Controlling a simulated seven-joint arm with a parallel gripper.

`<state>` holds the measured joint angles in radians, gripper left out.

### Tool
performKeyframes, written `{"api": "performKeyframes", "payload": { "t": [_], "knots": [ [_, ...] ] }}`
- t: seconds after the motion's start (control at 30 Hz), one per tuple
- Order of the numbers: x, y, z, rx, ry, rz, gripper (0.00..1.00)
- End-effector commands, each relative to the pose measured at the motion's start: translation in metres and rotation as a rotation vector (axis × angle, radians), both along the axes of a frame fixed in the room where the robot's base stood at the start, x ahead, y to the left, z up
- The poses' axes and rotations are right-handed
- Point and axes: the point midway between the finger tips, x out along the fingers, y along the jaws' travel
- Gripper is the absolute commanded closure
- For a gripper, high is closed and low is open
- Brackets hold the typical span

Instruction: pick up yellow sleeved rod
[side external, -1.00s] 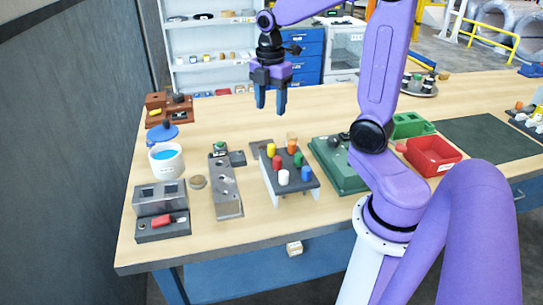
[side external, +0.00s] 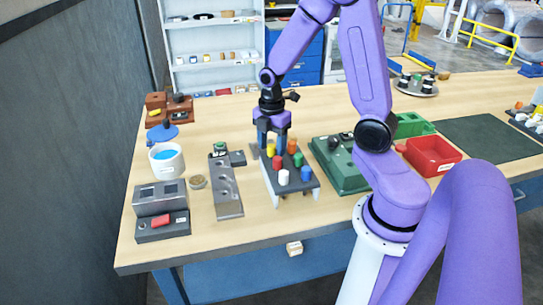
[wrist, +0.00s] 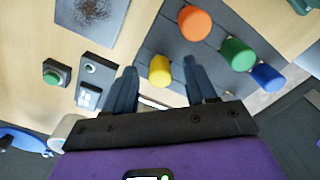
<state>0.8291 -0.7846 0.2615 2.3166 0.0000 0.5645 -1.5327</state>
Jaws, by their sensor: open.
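The yellow sleeved rod (side external: 270,150) stands in the back-left part of a grey rack (side external: 308,189) on the table. My gripper (side external: 272,143) is directly above and around its top in the side view, pointing down. In the wrist view the yellow rod (wrist: 160,71) shows between the two blue fingers of my open gripper (wrist: 159,68), with space on either side. I cannot tell exactly how far down the fingers reach beside it.
Orange (side external: 292,147), red (side external: 277,162), green (side external: 298,159), blue (side external: 306,173) and white (side external: 283,177) rods stand close by in the same rack. A grey slotted fixture (side external: 226,188) lies to its left. A green case (side external: 345,178) lies to its right.

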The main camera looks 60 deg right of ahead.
Motion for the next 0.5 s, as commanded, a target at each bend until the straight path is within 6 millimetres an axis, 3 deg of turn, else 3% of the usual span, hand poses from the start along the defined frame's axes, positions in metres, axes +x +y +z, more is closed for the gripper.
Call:
{"api": "performKeyframes", "payload": {
  "t": [0.37, 0.43, 0.5],
  "knots": [
    [0.0001, 0.0002, -0.0103, 0.000, -0.001, 0.000, 0.44],
    [0.0001, 0.0001, -0.0103, 0.000, -0.001, 0.000, 0.60],
    [0.0001, 0.0001, -0.0102, 0.000, -0.001, 0.000, 0.83]
  ]
}}
